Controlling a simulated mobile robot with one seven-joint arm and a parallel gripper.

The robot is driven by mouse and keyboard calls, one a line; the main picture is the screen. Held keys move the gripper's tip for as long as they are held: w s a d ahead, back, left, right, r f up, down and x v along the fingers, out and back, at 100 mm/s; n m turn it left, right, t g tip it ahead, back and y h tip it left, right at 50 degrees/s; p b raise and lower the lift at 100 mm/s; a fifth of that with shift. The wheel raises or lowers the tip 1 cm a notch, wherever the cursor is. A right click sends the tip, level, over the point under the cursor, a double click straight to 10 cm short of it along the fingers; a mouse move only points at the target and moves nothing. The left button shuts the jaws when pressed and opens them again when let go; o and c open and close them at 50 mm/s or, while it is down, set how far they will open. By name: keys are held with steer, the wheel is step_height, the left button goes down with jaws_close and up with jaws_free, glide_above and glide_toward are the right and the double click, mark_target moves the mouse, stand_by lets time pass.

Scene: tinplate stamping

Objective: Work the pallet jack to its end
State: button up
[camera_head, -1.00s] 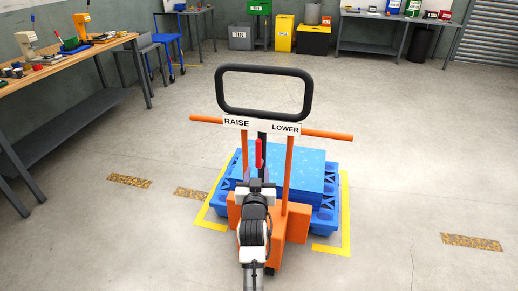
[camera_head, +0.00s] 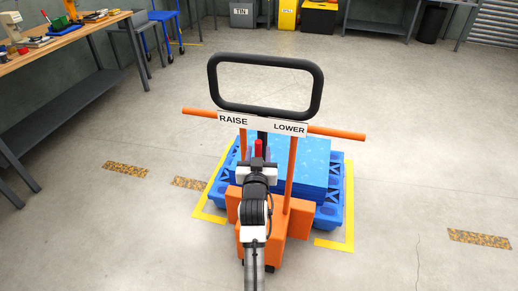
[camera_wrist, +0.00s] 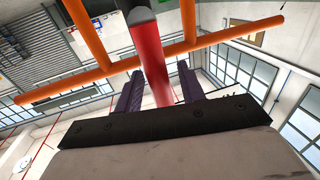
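The orange pallet jack (camera_head: 290,185) stands in front of me with a black loop handle (camera_head: 212,88) on top. Its white sign reads RAISE at left and LOWER at right. A red lever (camera_head: 258,147) rises below the sign; in the wrist view the red lever (camera_wrist: 150,55) runs between my two dark fingers. My gripper (camera_wrist: 160,72) is open around it, with small gaps showing beside the lever. In the head view my gripper (camera_head: 257,162) hides the lever's lower part. A blue pallet (camera_head: 335,212) carrying a blue stack (camera_head: 312,160) sits behind the jack.
Yellow floor marks (camera_head: 348,205) frame the pallet. Bins, including a yellow one (camera_head: 288,14), stand at the back. The floor at the right is clear.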

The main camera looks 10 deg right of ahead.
steer(key=shift+s+r, duration=0.1)
steer(key=shift+c, duration=0.5)
jaws_close()
steer(key=shift+s+d+f+m+t+h+b, duration=0.2)
steer(key=shift+d+m+b, duration=0.4)
steer(key=shift+m+b, duration=0.7)
steer(key=shift+s+d+f+m+t+h+b, duration=0.2)
steer(key=shift+d+m+b, duration=0.45)
steer(key=shift+m+b, duration=0.6)
steer(key=shift+s+d+f+m+t+h+b, duration=0.1)
steer(key=shift+s+d+f+m+t+b, duration=0.15)
steer(key=shift+d+m+b, duration=0.95)
steer(key=shift+a+f+m, duration=0.1)
steer(key=shift+a+m, duration=0.45)
steer(key=shift+a, duration=0.05)
steer(key=shift+o, duration=0.5)
jaws_free()
steer(key=shift+s+f, duration=0.1)
steer(key=shift+s, duration=0.1)
